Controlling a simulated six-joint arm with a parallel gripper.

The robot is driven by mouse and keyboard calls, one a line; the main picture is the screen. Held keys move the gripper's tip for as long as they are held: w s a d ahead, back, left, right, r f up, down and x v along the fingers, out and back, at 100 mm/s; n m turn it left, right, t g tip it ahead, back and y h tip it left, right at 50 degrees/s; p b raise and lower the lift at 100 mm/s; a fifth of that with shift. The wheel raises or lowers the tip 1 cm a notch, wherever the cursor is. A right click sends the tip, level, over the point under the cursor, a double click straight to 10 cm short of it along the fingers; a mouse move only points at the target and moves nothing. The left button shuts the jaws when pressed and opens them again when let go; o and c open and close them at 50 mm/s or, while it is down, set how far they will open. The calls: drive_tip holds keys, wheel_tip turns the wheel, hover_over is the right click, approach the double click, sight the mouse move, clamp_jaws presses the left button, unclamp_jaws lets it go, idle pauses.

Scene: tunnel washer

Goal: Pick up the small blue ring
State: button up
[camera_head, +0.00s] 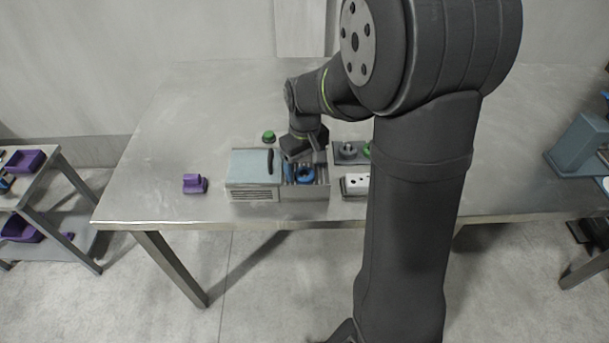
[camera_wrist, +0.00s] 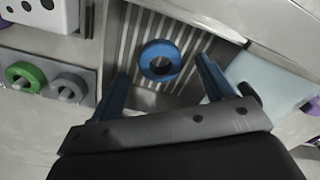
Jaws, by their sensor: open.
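The small blue ring (camera_wrist: 160,61) lies flat on the ribbed floor of an open metal bay (camera_wrist: 126,48). In the head view the ring (camera_head: 306,174) is partly visible just below my gripper (camera_head: 301,165). In the wrist view my gripper (camera_wrist: 162,85) is open, with one blue finger on each side of the ring in the picture. The ring looks a little beyond the fingertips and no finger visibly touches it. Whether the fingertips are below the ring's top I cannot tell.
A light blue lid (camera_head: 253,167) with a dark handle adjoins the bay on the left. A grey plate (camera_wrist: 48,77) with a green ring (camera_wrist: 25,76) and a grey ring is beside it, near a white block with holes (camera_head: 356,184). A purple part (camera_head: 195,183) stands left on the metal table (camera_head: 165,130).

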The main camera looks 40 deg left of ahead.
wheel_tip(320, 180, down, 2)
drive_tip(key=c, duration=1.1)
drive_tip(key=shift+c, duration=0.2)
